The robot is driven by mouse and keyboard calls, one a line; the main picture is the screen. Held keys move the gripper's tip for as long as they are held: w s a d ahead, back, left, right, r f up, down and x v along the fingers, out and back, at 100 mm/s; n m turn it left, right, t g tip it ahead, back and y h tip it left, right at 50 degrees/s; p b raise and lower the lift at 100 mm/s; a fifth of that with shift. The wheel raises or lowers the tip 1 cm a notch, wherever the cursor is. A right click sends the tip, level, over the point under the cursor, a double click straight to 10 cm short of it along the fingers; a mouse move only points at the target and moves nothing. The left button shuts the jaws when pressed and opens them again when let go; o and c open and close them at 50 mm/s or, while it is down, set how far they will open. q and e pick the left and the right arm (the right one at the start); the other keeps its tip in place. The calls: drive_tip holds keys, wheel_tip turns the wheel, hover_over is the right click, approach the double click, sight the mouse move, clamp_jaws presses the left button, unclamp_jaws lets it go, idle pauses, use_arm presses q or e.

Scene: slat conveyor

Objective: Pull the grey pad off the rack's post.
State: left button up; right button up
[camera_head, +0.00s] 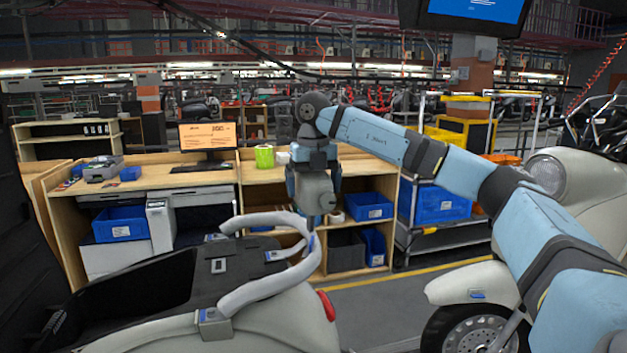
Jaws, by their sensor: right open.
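A pale grey, curved, tube-like pad (262,287) lies along the near side of the rack at the rear of a scooter (285,325). A similar pale length (262,220) runs along the far side. The two come close together near a small blue mark, just below my right gripper (313,222). The gripper points down over this end of the rack, open, with nothing seen between its fingers. Whether its fingertips touch the pad cannot be told. The rack's post is not clearly seen apart from the padding. My left gripper is not in view.
The scooter's black seat (150,290) is at left. A wooden workbench (215,178) with a monitor (208,136) and blue bins (368,206) stands behind. A second scooter (590,195) is at right, behind my right arm. Grey floor (375,300) is free between the scooters.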

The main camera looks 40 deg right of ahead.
drive_tip(key=c, duration=1.1)
drive_tip(key=o, duration=0.3)
drive_tip(key=shift+r, duration=0.1)
drive_tip(key=shift+c, duration=1)
drive_tip(key=shift+r, duration=0.2)
drive_tip(key=shift+d+r+p, duration=0.1)
drive_tip(key=shift+r+p, duration=0.8)
drive_tip(key=shift+p, duration=0.05)
drive_tip(key=shift+r, duration=0.1)
